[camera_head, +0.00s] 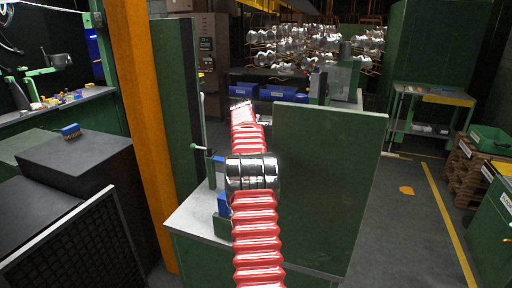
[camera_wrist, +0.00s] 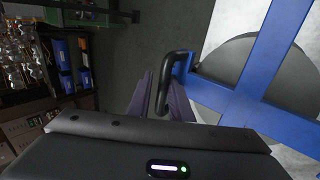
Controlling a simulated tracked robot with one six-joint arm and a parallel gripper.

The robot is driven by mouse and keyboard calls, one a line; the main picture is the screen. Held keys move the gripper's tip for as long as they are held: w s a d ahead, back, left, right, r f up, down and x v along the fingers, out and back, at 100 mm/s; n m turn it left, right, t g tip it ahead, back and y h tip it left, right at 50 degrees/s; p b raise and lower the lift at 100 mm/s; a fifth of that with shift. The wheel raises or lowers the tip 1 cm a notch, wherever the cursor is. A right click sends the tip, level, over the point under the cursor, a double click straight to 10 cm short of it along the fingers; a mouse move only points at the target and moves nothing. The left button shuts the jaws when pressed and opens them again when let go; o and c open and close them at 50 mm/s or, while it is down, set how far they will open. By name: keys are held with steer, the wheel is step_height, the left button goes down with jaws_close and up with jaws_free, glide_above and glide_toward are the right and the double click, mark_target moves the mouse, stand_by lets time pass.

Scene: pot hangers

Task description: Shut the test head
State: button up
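A blue frame of crossing bars (camera_wrist: 252,85), which I take to be the test head, fills the right of the wrist view. In the head view my red arm hides the gripper; small blue parts (camera_head: 223,203) show beside the arm above a grey bench top.
A tall green panel (camera_head: 325,185) stands right of my arm. An orange post (camera_head: 150,130) and dark cabinets (camera_head: 80,165) stand at the left. Racks of shiny metal parts (camera_head: 300,45) and blue bins (camera_head: 277,92) are behind. Open floor (camera_head: 400,225) lies at the right.

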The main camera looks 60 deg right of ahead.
steer(key=shift+s+a+f+y, duration=0.15)
steer(key=shift+s+a+f, duration=0.1)
steer(key=shift+f, duration=0.15)
steer(key=shift+s+a+f+y, duration=0.15)
steer(key=shift+s+a+f, duration=0.05)
steer(key=shift+f, duration=0.2)
steer(key=w+v, duration=0.1)
steer(key=v, duration=1.3)
steer(key=shift+r, duration=0.35)
steer(key=shift+d, duration=0.15)
steer(key=shift+r, duration=0.1)
steer(key=d+r+v, duration=0.1)
steer(key=v, duration=1.5)
steer(key=shift+w+d, duration=0.15)
steer(key=shift+d, duration=0.05)
stand_by(0.5)
stand_by(0.3)
